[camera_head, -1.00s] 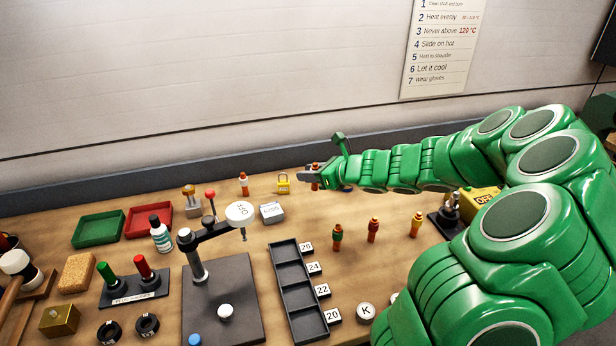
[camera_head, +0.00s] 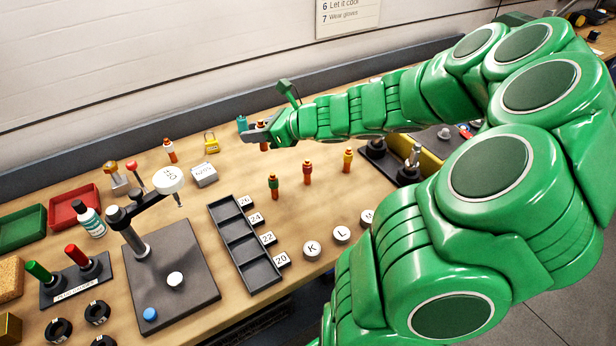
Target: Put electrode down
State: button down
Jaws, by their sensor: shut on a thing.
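My gripper (camera_head: 254,134) is near the back of the bench, shut on a small orange electrode (camera_head: 263,125). Its top shows above the jaws and a little of its lower end below them; the middle is hidden. I cannot tell whether its lower end touches the bench. Similar small pieces stand upright on the bench: one with a green band (camera_head: 273,184), one with a red band (camera_head: 307,172) and one with a yellow band (camera_head: 347,159). An orange one with a white band (camera_head: 169,151) stands to the left of my gripper.
A yellow padlock (camera_head: 211,144) stands left of my gripper, and a teal piece (camera_head: 242,123) shows just beside the jaws. A dark slotted tray (camera_head: 227,228) and a press stand (camera_head: 195,262) are nearer. Bare wood lies between the gripper and the banded pieces.

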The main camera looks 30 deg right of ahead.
jog(key=s+d, duration=0.5)
jog(key=s, duration=0.8)
jog(key=s+d, duration=0.5)
jog(key=s, duration=0.8)
jog(key=w+d+f, duration=0.2)
jog(key=w+f, duration=0.1)
jog(key=w+d+f, duration=0.3)
jog(key=w, duration=0.1)
jog(key=w+d+f, duration=0.2)
jog(key=w+f, duration=0.1)
jog(key=w, duration=0.1)
jog(key=shift+d, duration=0.15)
jog(key=shift+w+d+f, duration=0.25)
jog(key=shift+w+f, duration=0.2)
jog(key=shift+f, duration=1.65)
jog(key=shift+f, duration=0.1)
jog(key=c, duration=0.8)
grip_release()
